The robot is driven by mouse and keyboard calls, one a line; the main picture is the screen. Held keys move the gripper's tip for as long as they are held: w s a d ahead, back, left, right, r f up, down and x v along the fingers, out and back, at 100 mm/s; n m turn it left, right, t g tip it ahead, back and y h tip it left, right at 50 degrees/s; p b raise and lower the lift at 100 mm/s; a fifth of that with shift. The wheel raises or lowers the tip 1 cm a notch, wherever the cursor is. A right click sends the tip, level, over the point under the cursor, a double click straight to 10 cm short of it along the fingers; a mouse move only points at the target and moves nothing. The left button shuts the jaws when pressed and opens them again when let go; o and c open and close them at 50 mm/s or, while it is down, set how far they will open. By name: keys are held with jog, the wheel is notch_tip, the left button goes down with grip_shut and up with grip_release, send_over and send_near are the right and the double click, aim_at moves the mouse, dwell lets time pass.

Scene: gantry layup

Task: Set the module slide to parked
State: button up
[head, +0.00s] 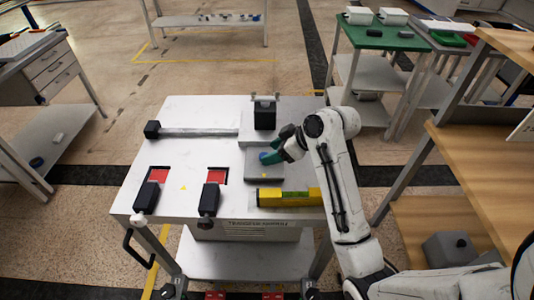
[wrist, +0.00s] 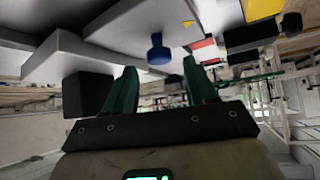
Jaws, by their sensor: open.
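A cart table (head: 203,113) carries a grey bar (head: 200,132) with a black block (head: 152,130) at its left end. A taller black block (head: 265,113) stands on a white plate at the back. A grey square plate (head: 262,172) lies in front of it. Which part is the module slide I cannot tell. My gripper (head: 272,150), with teal fingers, is above the square plate. In the wrist view my open gripper (wrist: 160,85) has nothing between its fingers. A blue knob (wrist: 158,54) shows beyond the fingertips, apart from them.
Two red recesses (head: 217,175) with black handles (head: 209,200) are at the table's front left. A wooden shelf unit (head: 480,150) stands close on the right. Floor left of the cart is clear.

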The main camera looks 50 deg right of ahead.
jog(key=shift+x, duration=1.55)
grip_shut()
